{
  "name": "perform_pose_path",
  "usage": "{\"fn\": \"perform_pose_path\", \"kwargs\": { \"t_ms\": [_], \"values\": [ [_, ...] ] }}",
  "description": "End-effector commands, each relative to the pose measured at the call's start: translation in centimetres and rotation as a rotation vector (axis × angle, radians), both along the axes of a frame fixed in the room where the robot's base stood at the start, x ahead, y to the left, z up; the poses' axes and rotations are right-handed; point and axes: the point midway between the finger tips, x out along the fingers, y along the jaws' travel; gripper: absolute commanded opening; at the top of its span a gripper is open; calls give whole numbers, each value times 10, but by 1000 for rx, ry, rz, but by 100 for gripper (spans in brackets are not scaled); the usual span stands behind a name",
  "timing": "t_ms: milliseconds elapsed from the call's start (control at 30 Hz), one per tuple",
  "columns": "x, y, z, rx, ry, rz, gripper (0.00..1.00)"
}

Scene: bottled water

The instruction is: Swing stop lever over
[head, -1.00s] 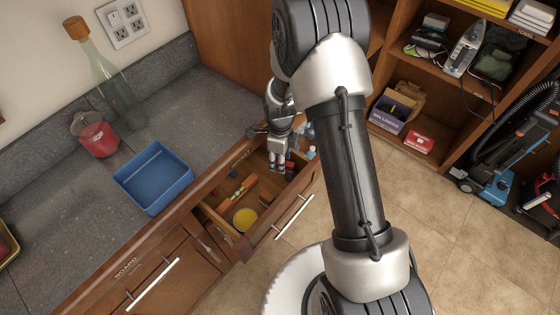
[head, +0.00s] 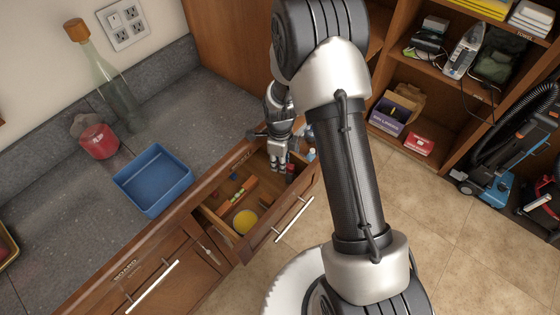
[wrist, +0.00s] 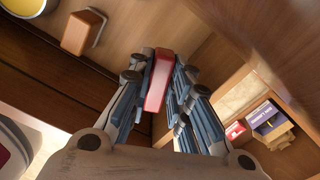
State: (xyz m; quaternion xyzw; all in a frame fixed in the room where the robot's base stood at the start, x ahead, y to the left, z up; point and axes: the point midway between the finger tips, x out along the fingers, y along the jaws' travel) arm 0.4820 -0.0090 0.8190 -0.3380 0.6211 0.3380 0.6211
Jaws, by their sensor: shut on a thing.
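My gripper (head: 279,164) reaches down into the far end of the open wooden drawer (head: 275,232). In the wrist view my gripper (wrist: 160,70) is closed on a red, block-like piece (wrist: 157,82), with one finger on each side of it. This piece may be the stop lever; its mounting is hidden by the fingers. A red part (head: 291,171) also shows beside the fingers in the head view, but I cannot tell whether it is the same piece.
The drawer holds a yellow round thing (head: 245,222) and an orange-brown block (wrist: 82,33). A blue tray (head: 153,207), a red container (head: 99,141) and a glass bottle (head: 114,98) stand on the counter. Shelves and a vacuum cleaner (head: 490,180) are at the right.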

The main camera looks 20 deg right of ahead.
Motion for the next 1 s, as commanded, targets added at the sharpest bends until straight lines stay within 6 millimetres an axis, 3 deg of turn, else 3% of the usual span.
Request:
{"fn": "perform_pose_path", "kwargs": {
  "t_ms": [367,1000],
  "values": [
    [-3,1,0,0,0,77,0],
    [-18,6,0,1,1,530,0]
  ]
}}
